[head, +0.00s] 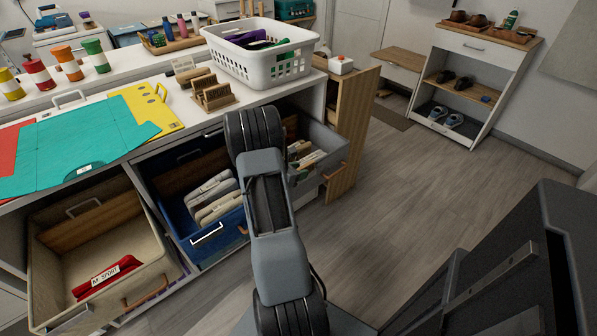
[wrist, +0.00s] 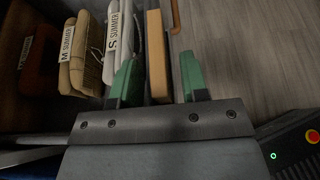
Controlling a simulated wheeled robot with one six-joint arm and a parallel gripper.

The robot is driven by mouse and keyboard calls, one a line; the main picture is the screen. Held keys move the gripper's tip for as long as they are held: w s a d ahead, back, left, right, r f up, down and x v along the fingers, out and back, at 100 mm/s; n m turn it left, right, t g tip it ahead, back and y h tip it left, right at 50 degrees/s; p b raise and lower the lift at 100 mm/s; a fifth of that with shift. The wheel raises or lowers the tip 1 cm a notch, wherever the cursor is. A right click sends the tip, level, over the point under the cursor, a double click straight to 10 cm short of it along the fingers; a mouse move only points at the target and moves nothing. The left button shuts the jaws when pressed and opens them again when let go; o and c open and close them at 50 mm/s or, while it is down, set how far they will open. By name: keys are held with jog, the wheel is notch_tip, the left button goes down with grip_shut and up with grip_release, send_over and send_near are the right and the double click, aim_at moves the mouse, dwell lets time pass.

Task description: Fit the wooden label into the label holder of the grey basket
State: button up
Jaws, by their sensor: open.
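The grey basket (head: 317,142) is pulled out at the right end of the shelving, with its wooden handle (head: 336,171) on the front. My gripper (wrist: 160,82) has green fingertips and is open over this basket's front edge. A tan wooden strip, which looks like the wooden label seen edge-on (wrist: 157,55), lies between the fingers with a gap to the right one. It runs along the basket's front wall, on the handle side. I cannot tell how deep it sits. The label holder is hidden by my arm in the head view.
The grey basket holds folded clothes tagged "M SUMMER" (wrist: 70,52) and "S SUMMER" (wrist: 119,40). A blue basket (head: 215,243) and a beige basket (head: 152,282) stand open to the left. A white laundry basket (head: 262,62) and a small wooden rack (head: 212,96) stand on the counter. Floor at right is clear.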

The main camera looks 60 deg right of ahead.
jog(key=shift+r, duration=0.25)
jog(key=shift+w+a+r, duration=0.15)
jog(key=shift+a, duration=0.15)
jog(key=a+r+m+t+y, duration=0.2)
jog(key=a+r+m+y, duration=0.2)
jog(key=a, duration=1)
jog(key=a+r+m+t+y+p, duration=0.1)
jog(key=a+r+m+y, duration=0.3)
jog(key=a+r, duration=0.4)
jog(key=a+r+m+t+y+p, duration=0.1)
jog(key=a+r+m+t+y, duration=0.3)
jog(key=a, duration=1.6)
jog(key=shift+s+a+r+m+y, duration=0.3)
jog(key=shift+s+r+m+y, duration=0.1)
jog(key=shift+r+m, duration=0.7)
